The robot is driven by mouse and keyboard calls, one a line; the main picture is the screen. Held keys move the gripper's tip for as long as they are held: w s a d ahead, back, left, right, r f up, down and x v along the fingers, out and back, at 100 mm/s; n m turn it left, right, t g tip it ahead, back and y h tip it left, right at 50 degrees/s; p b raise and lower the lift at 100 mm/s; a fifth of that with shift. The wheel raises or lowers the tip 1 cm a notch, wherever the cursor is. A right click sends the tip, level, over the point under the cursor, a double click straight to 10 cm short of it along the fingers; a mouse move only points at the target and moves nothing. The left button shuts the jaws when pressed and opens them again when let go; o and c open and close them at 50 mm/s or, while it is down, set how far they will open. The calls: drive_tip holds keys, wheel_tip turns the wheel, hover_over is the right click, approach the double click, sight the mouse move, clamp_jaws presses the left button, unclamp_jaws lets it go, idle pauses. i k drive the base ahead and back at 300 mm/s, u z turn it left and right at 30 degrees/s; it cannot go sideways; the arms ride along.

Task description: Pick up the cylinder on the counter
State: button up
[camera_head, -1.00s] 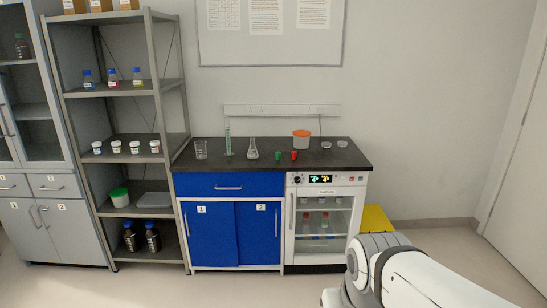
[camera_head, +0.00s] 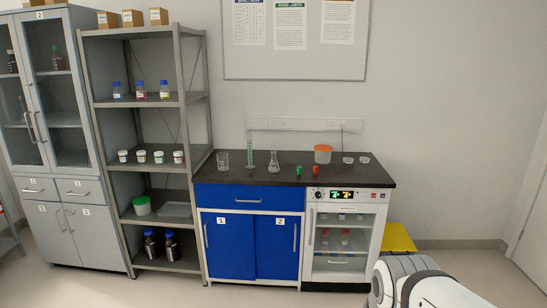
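The cylinder is a tall, thin, clear graduated cylinder with a greenish tint (camera_head: 250,152). It stands upright on the dark counter (camera_head: 285,176), between a glass beaker (camera_head: 222,160) on its left and a conical flask (camera_head: 273,162) on its right. Part of my white and grey arm shows at the bottom right, well short of the counter. My gripper is out of view.
A green and a red small item (camera_head: 315,170), an orange-lidded tub (camera_head: 323,155) and small dishes (camera_head: 364,160) sit on the counter's right. A metal shelf (camera_head: 150,167) stands close on the left. A yellow box (camera_head: 398,238) is right of the glass-fronted appliance (camera_head: 345,240). Floor in front is clear.

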sight(250, 166)
drive_tip(key=u, duration=0.6)
drive_tip(key=i, duration=0.8)
drive_tip(key=u, duration=0.9)
drive_tip(key=i, duration=1.35)
drive_tip(key=z, duration=0.45)
drive_tip(key=i, duration=1.4)
drive_tip(key=z, duration=1)
drive_tip(key=k, duration=0.65)
drive_tip(key=z, duration=0.15)
drive_tip(key=i, duration=0.65)
drive_tip(key=u, duration=0.1)
